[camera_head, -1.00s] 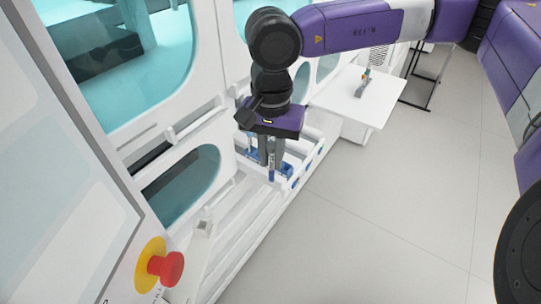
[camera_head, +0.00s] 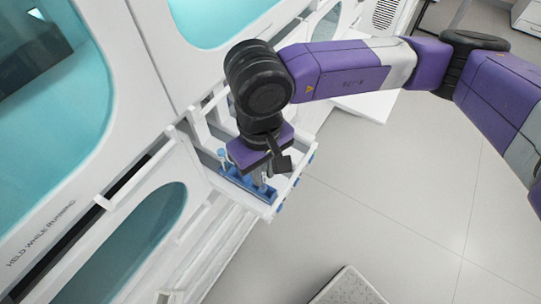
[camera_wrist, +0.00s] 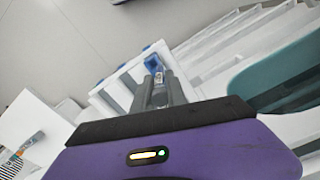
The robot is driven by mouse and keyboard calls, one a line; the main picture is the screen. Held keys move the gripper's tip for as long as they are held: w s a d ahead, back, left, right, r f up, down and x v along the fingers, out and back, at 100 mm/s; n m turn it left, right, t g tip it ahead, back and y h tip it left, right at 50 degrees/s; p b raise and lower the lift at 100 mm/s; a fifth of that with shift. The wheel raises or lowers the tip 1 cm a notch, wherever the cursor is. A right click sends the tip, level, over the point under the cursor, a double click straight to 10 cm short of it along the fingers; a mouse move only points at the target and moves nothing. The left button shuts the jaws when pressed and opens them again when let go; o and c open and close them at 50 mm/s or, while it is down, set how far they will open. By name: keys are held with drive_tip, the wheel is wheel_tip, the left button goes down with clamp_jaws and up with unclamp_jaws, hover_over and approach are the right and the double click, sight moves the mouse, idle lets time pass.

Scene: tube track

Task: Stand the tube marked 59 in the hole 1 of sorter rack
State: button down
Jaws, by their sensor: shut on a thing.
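My gripper (camera_head: 259,179) points down into the white tray at the wall, over a blue rack (camera_head: 237,180). In the wrist view, the gripper (camera_wrist: 158,80) is shut on a thin tube, mostly hidden between the fingers. Its number cannot be read. The blue rack also shows just beyond the fingertips (camera_wrist: 152,62). I cannot tell whether the held tube is in a hole or above it. Another slim tube (camera_head: 222,156) stands at the left side of the rack. The hole numbers are not readable.
The white tray (camera_head: 262,210) has raised walls around the rack and blue spots on its outer side. The white wall with teal windows (camera_head: 135,245) is close on the left. A white table (camera_head: 365,106) stands behind. The grey floor at right is mostly clear.

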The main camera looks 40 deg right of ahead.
drive_tip(key=shift+n, duration=0.8)
drive_tip(key=shift+w+d+f+b, duration=0.15)
drive_tip(key=shift+d+f, duration=0.2)
drive_tip(key=shift+f, duration=0.45)
drive_tip(key=shift+w+d+f+b, duration=0.1)
drive_tip(key=shift+d+f+b, duration=0.2)
drive_tip(key=shift+f, duration=0.5)
drive_tip(key=shift+w+d+f+b, duration=0.1)
drive_tip(key=shift+d+f, duration=0.3)
drive_tip(key=shift+f, duration=0.4)
drive_tip(key=shift+s+f+b, duration=0.1)
drive_tip(key=shift+f+b, duration=0.3)
drive_tip(key=shift+b, duration=1.95)
drive_tip(key=shift+f+b, duration=1.25)
drive_tip(key=shift+b, duration=1.1)
drive_tip(key=c, duration=1.3)
unclamp_jaws()
drive_tip(key=shift+o, duration=0.2)
